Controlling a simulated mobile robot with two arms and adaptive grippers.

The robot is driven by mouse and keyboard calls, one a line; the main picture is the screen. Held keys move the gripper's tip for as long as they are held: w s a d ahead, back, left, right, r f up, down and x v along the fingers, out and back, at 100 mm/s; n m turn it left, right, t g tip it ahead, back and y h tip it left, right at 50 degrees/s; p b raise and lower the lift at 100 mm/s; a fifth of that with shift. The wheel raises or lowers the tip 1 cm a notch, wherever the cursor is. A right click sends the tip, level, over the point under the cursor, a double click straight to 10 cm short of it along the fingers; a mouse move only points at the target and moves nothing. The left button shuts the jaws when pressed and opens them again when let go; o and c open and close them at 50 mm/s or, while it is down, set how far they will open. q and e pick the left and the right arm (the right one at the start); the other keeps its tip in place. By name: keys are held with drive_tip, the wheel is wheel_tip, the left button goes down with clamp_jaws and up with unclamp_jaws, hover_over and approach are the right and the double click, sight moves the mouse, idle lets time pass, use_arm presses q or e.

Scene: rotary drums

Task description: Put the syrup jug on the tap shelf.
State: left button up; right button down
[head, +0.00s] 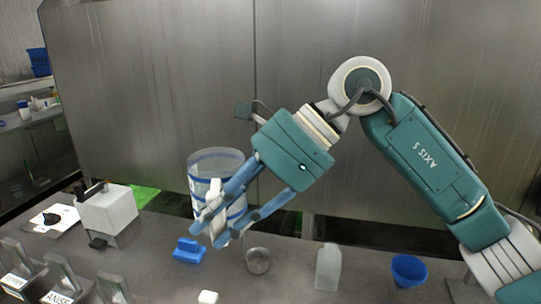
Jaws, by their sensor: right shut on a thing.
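A clear, tall jug with blue bands (207,159) stands upright left of centre in the head view; I take it to be the syrup jug. My right gripper (211,218) reaches down to it from the upper right and is shut on its near side. The blue fingers and a white part between them hide much of the jug's front. I cannot tell whether its base touches the counter. My left gripper is not in view. I cannot make out which surface is the tap shelf.
A white box-shaped device (108,211) and labelled holders (62,280) stand left. A metal wall (150,80) closes the back.

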sight(215, 196)
wheel_tip(215, 196, up, 6)
drive_tip(key=shift+f+p, duration=0.1)
drive_tip(key=shift+p, duration=0.8)
drive_tip(key=w+d+f+m+t+h+b, duration=0.1)
drive_tip(key=w+d+f+m+t, duration=0.2)
drive_tip(key=d+f+m+t, duration=0.25)
drive_tip(key=w+d+f+m+t+h+b, duration=0.1)
drive_tip(key=w+d+f+m+t, duration=0.2)
drive_tip(key=d+f, duration=0.4)
drive_tip(key=w+d+f+m+t+h+b, duration=0.1)
drive_tip(key=d+f+m+t+h, duration=0.1)
drive_tip(key=d+m+h, duration=0.4)
drive_tip(key=d+f+m, duration=0.1)
drive_tip(key=d+m, duration=0.4)
drive_tip(key=d, duration=0.5)
drive_tip(key=shift+f+m+h, duration=0.15)
drive_tip(key=shift+m+h, duration=0.2)
drive_tip(key=shift+h, duration=0.05)
drive_tip(key=shift+w, duration=0.15)
